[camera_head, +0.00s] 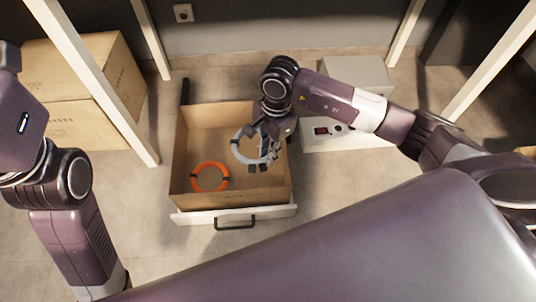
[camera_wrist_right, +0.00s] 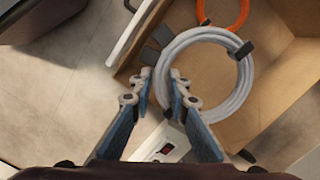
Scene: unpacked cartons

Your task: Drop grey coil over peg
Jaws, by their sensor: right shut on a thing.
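The grey coil (camera_head: 236,146) is a pale ring with dark ties, held over the open drawer (camera_head: 245,200). My right gripper (camera_head: 266,157) is shut on the coil's near-right side. In the right wrist view the coil (camera_wrist_right: 247,82) hangs between and beyond the fingertips of my right gripper (camera_wrist_right: 160,76). The drawer's floor shows behind the coil. An orange coil (camera_head: 196,181) lies in the drawer, to the left; part of it shows in the right wrist view (camera_wrist_right: 241,14). I cannot make out a peg. My left gripper is outside the view.
The drawer's white front has a black handle (camera_head: 235,225). A white unit with a red display (camera_head: 321,131) stands right of the drawer, near a grey box (camera_head: 358,72). Cartons (camera_head: 75,120) stand at the left. White posts (camera_head: 95,85) rise around; floor in front is clear.

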